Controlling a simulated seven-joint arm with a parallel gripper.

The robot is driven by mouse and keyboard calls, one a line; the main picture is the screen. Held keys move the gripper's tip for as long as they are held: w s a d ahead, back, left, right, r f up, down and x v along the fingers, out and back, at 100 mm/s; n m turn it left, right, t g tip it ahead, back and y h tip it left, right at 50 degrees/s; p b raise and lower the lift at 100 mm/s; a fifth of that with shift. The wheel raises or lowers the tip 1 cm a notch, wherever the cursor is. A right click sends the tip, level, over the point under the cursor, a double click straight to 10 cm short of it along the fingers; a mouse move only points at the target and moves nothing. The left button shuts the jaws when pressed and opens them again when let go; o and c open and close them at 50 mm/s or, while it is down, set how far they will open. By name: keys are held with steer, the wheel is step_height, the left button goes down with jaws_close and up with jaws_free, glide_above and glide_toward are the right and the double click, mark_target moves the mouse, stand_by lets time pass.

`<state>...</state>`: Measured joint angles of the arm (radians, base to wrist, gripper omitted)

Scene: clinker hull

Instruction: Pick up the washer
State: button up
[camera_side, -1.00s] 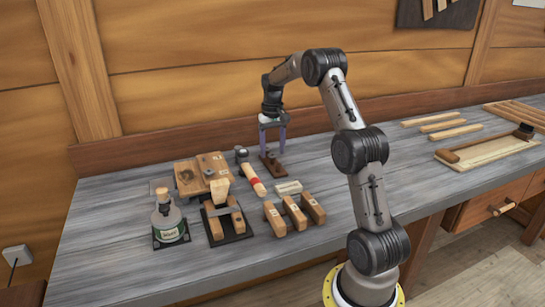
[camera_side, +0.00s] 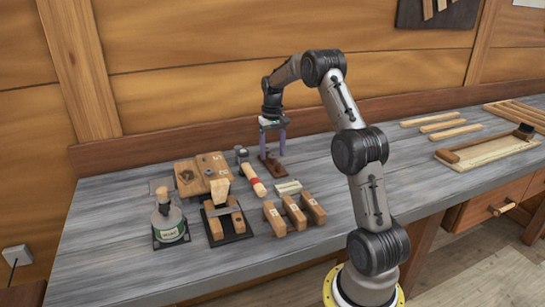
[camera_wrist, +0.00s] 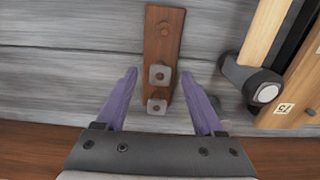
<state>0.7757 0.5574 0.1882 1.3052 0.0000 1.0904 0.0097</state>
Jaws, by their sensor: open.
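A narrow brown wooden strip (camera_wrist: 162,40) lies on the bench and also shows in the side view (camera_side: 274,168). Two small square grey metal washers sit along it in the wrist view: one washer (camera_wrist: 160,75) further up and another washer (camera_wrist: 157,106) nearer my gripper. Each shows a round centre. My gripper (camera_wrist: 159,76) is open and empty, its two purple fingers on either side of the strip in the picture. In the side view my gripper (camera_side: 272,154) points down above the strip. The exact height of the fingertips is unclear.
A mallet-like tool with a dark head (camera_wrist: 262,88) and pale handle lies right of the strip in the wrist view. In the side view, wooden blocks (camera_side: 294,213), a bottle (camera_side: 168,222) and wooden boards (camera_side: 203,173) stand left and in front.

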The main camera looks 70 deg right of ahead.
steer(key=shift+c, duration=0.2)
jaws_close()
